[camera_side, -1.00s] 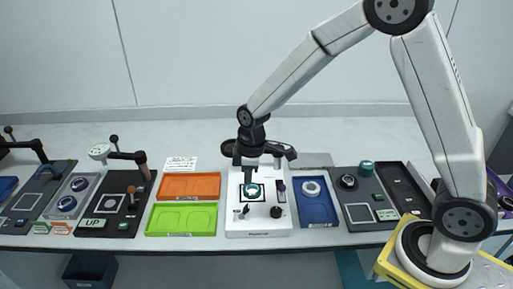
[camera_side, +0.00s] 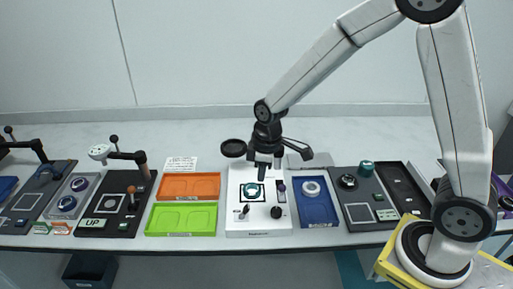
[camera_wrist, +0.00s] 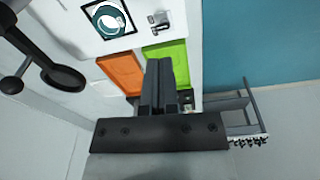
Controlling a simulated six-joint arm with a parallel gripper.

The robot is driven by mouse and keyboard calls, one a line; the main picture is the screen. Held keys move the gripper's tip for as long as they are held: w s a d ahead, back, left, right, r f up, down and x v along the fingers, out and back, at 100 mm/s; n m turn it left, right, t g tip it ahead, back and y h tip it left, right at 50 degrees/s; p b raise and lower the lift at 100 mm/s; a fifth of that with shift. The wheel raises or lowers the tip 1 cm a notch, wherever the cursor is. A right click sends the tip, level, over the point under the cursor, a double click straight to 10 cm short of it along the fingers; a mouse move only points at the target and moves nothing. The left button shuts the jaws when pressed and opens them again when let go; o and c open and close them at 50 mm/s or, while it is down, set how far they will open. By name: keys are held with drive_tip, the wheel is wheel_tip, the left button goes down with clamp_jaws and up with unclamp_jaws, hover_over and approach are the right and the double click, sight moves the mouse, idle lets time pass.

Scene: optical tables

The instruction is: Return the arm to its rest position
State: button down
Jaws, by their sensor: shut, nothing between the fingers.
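My gripper (camera_side: 263,171) hangs just above the back part of the white device (camera_side: 258,222) in the side view. Its fingers are together and hold nothing. In the wrist view the shut fingers of my gripper (camera_wrist: 165,84) point up the picture. A teal ring-shaped part (camera_side: 252,190) sits on the dark-framed square of the white device, apart from the fingers. It also shows at the top of the wrist view (camera_wrist: 110,22).
An orange tray (camera_side: 189,176) and a green tray (camera_side: 207,206) lie left of the white device. A blue tray (camera_side: 331,212) with a white ring lies right. Dark stations stand further along both sides. A round black disc (camera_side: 233,148) on an arm is beside my gripper.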

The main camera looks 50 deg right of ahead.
drive_tip(key=s+d+r+m+t, duration=0.1)
drive_tip(key=s+d+m, duration=0.2)
drive_tip(key=s+m, duration=0.4)
drive_tip(key=s, duration=0.4)
drive_tip(key=shift+s+d+r+t+h, duration=0.25)
drive_tip(key=shift+d+t+h, duration=0.05)
